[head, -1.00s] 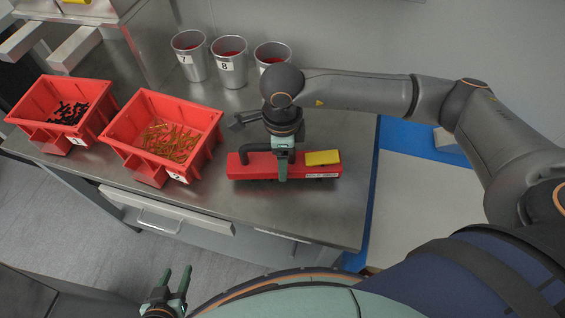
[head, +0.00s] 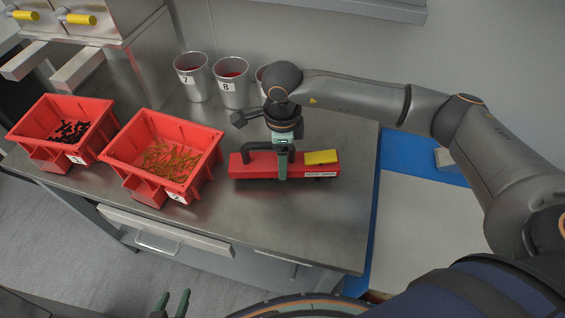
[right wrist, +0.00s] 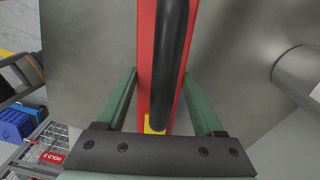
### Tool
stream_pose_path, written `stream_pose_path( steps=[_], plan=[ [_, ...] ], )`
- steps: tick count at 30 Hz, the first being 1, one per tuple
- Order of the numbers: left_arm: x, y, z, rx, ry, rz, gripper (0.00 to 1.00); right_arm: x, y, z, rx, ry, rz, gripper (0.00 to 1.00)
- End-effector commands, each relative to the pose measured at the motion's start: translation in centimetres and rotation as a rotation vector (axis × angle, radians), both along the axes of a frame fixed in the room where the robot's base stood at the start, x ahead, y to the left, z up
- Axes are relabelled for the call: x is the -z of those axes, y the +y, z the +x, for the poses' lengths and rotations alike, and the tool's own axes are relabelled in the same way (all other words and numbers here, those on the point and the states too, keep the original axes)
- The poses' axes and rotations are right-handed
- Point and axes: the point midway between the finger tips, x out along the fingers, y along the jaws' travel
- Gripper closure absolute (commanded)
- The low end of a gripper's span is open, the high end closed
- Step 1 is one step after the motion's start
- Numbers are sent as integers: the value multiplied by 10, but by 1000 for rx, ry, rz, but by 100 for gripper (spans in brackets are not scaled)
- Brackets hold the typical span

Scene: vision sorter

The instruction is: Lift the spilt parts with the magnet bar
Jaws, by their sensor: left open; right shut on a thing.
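The magnet bar (head: 255,168) is a long red bar with a black handle (head: 262,148), a yellow block (head: 321,157) on its right end and a white label. It is on or just above the steel bench; I cannot tell which. My right gripper (head: 282,165) is shut on it at the handle. In the right wrist view, the fingers stand on either side of the black handle (right wrist: 173,60) over the red bar (right wrist: 146,50). My left gripper (head: 172,302) is open and empty at the bottom edge, away from the bench. I cannot make out spilt parts; the bar hides the bench below it.
Red bin 1 (head: 38,150) holds black parts and red bin 2 (head: 137,178) holds brass-coloured parts, left of the bar. Metal cups (head: 192,84) stand behind, one partly hidden by my arm. The steel bench (head: 300,215) is clear in front of the bar.

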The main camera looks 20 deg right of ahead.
Motion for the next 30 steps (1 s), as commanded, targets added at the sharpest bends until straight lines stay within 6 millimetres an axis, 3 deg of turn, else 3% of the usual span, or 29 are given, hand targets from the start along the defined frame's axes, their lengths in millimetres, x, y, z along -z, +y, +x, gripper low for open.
stream_pose_path(
  steps=[15,30],
  plan=[
    [7,0,0,0,0,0,50,-3,-9,27,1,-4,2,100],
    [-1,0,0,0,0,0,50,-2,1,-1,-2,-4,2,100]
  ],
)
